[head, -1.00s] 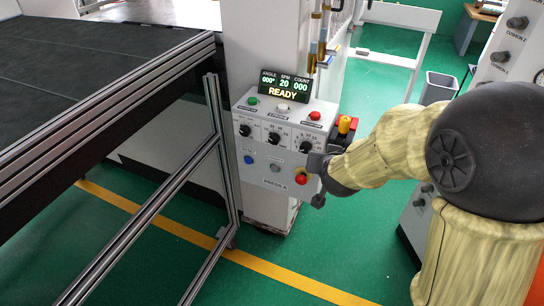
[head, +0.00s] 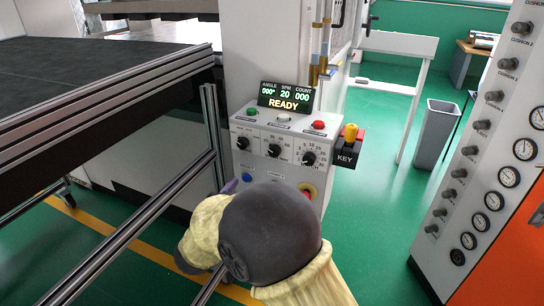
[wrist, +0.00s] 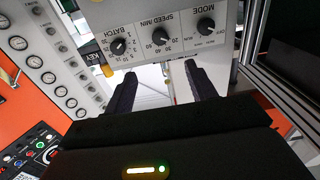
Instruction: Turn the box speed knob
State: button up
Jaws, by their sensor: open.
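The grey control box (head: 290,128) stands at the foot of the white press column. The speed knob (head: 274,150) is the black middle one of three on its sloped face. In the wrist view the speed knob (wrist: 160,38) sits under the label SPEED/MIN, between the BATCH knob (wrist: 119,46) and the MODE knob (wrist: 206,25). My gripper (wrist: 160,74) is open and empty; its dark fingers point toward the panel, spread to either side of the speed knob's line and apart from it. In the head view my arm hides most of my gripper and the box's lower front.
The display (head: 286,97) reads READY with SPM 20. Green, white and red buttons line the box top. A yellow-topped key switch (head: 350,134) juts out at its right. A metal-framed table (head: 110,95) is close at left; an orange-and-grey cabinet (head: 490,160) stands at right.

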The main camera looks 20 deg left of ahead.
aim_at(273, 153)
jog(key=w, duration=0.5)
jog(key=w+d, duration=0.1)
jog(key=w, duration=1.1)
jog(key=shift+w+d+b, duration=0.2)
jog(key=shift+w+b, duration=0.05)
jog(key=shift+b, duration=0.1)
jog(key=c, duration=1)
